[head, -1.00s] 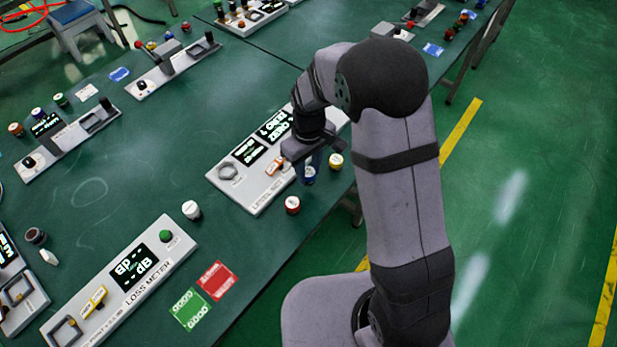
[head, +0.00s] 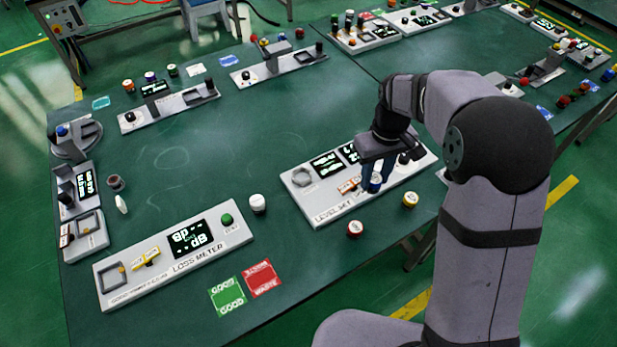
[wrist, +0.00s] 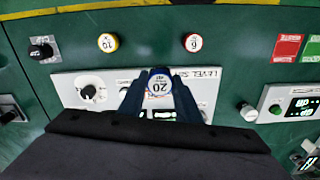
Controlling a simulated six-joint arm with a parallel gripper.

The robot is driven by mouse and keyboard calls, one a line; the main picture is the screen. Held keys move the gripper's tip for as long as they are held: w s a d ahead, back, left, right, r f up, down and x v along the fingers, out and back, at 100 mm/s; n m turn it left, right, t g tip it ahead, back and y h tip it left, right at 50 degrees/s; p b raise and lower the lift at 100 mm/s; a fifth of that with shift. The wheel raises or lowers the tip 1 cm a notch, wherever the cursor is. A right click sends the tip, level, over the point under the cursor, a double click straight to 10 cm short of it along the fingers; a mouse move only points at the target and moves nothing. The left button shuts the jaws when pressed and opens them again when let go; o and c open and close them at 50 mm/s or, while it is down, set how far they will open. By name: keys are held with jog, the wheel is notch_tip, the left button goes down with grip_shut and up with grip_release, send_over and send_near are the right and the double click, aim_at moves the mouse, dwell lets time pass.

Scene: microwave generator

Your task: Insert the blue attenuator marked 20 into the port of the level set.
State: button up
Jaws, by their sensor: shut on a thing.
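The blue attenuator with a white top marked 20 (wrist: 158,84) is held between the fingers of my gripper (wrist: 160,100). In the head view the blue attenuator (head: 375,184) hangs upright below my gripper (head: 377,165), over the front part of the level set (head: 330,207). The level set is a pale grey panel with dark displays, an orange-and-white lever and a grey ring (head: 302,177) at its left end. In the wrist view the attenuator and fingers hide part of the level set (wrist: 207,88). I cannot see the attenuator's lower end clearly.
A red-banded attenuator marked 6 (wrist: 193,42) and a yellow one marked 10 (wrist: 108,42) stand in front of the level set. A white knob-like piece (head: 258,203) stands left, near the loss meter (head: 175,252). Green (head: 228,296) and red (head: 262,278) cards lie front left.

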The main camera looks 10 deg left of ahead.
jog(key=w+a+r, duration=0.1)
jog(key=w+a, duration=0.1)
jog(key=a, duration=0.8)
jog(key=w+a+r, duration=0.1)
jog(key=w+a, duration=0.2)
jog(key=a, duration=0.7)
jog(key=shift+s+d+f+p, duration=0.1)
jog(key=shift+f+p, duration=0.7)
jog(key=shift+f, duration=1.7)
jog(key=shift+s+d+f+p, duration=0.1)
jog(key=shift+f+p, duration=0.7)
jog(key=shift+f, duration=1.7)
jog(key=shift+f, duration=0.2)
jog(key=o, duration=1.2)
notch_tip(320, 180, up, 12)
jog(key=b, duration=0.3)
jog(key=shift+r, duration=0.2)
